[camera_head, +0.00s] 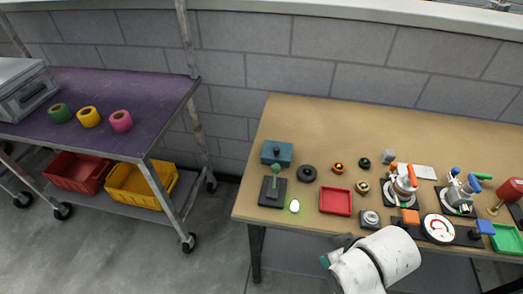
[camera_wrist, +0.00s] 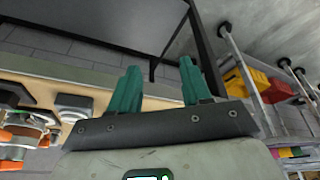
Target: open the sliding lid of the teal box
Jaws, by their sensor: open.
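The teal box (camera_head: 277,153) sits on the wooden table near its left end, toward the back. Its top shows a small dark knob or mark, and the lid looks closed, though it is small in the view. My gripper (camera_wrist: 157,85) shows in the wrist view with its two teal fingers apart and nothing between them. In the head view my white arm is low, at the table's front edge, well to the right of and nearer than the box. The box does not show in the wrist view.
A black stand with a green knob (camera_head: 272,190) is just in front of the box, and a black disc (camera_head: 306,173) is to its right. A red tray (camera_head: 335,201), valves and gauges fill the right. A purple-topped cart (camera_head: 130,95) stands left, across a gap.

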